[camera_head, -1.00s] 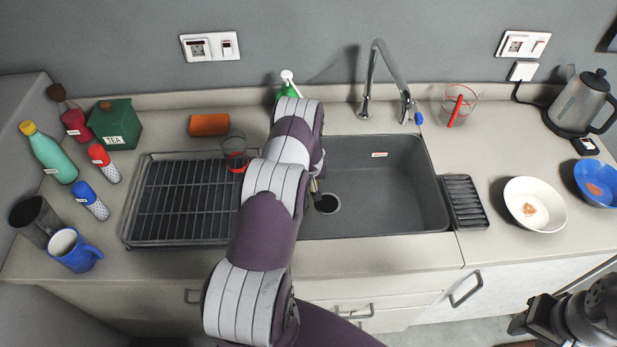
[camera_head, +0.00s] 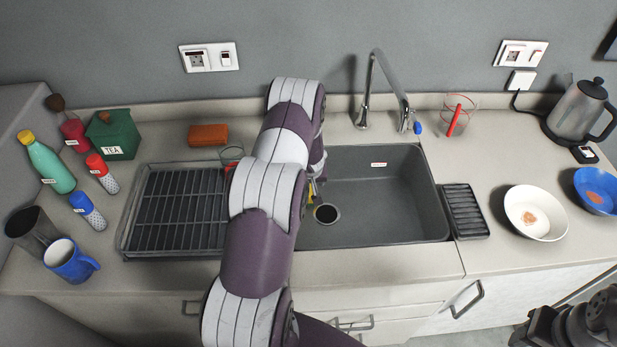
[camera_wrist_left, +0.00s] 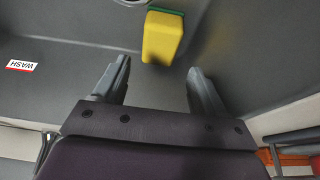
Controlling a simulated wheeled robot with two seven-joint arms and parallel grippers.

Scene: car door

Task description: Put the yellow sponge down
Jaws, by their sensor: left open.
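The yellow sponge (camera_wrist_left: 162,37) with a green layer shows in the left wrist view, resting against the grey sink surface ahead of my left gripper. In the head view only a small yellow sliver (camera_head: 312,188) shows beside my arm, in the sink (camera_head: 385,200). My left gripper (camera_wrist_left: 158,66) is open, its fingers apart with nothing between them. The sponge sits just beyond the fingertips, apart from them. In the head view my left arm hides this gripper. My right gripper (camera_head: 530,335) is partly in view at the bottom right, its jaws unclear.
A drying rack (camera_head: 180,208) stands left of the sink, with a glass partly hidden behind my arm. A faucet (camera_head: 385,90) rises behind the sink. A small dark rack (camera_head: 465,212) and a white bowl (camera_head: 536,212) are on the right. Cups and bottles crowd the left.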

